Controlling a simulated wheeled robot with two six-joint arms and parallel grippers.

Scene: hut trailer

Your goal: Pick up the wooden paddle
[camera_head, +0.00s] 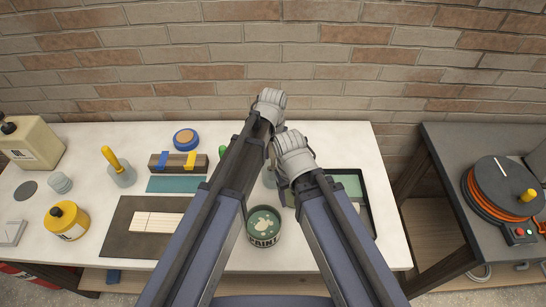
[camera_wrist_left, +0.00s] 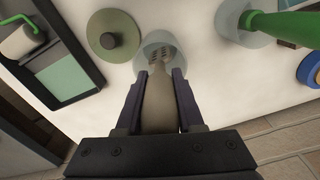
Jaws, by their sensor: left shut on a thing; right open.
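The wooden paddle (camera_wrist_left: 158,103) is a pale tan piece with dark slots near its far end. In the left wrist view it lies between the two dark fingers of my left gripper (camera_wrist_left: 161,75), which are shut on it. Its slotted end overlaps a translucent cup (camera_wrist_left: 152,42); I cannot tell how deep it sits there. In the head view my left gripper (camera_head: 270,105) is high, in front of the brick wall, and my arms hide the paddle. My right gripper (camera_head: 293,155) is open, just below and right of the left one, over the table.
A paint can (camera_head: 262,228) stands between my forearms. A tray (camera_head: 352,185) with a roller is at the right. A green-handled tool (camera_wrist_left: 285,22) stands in a second cup.

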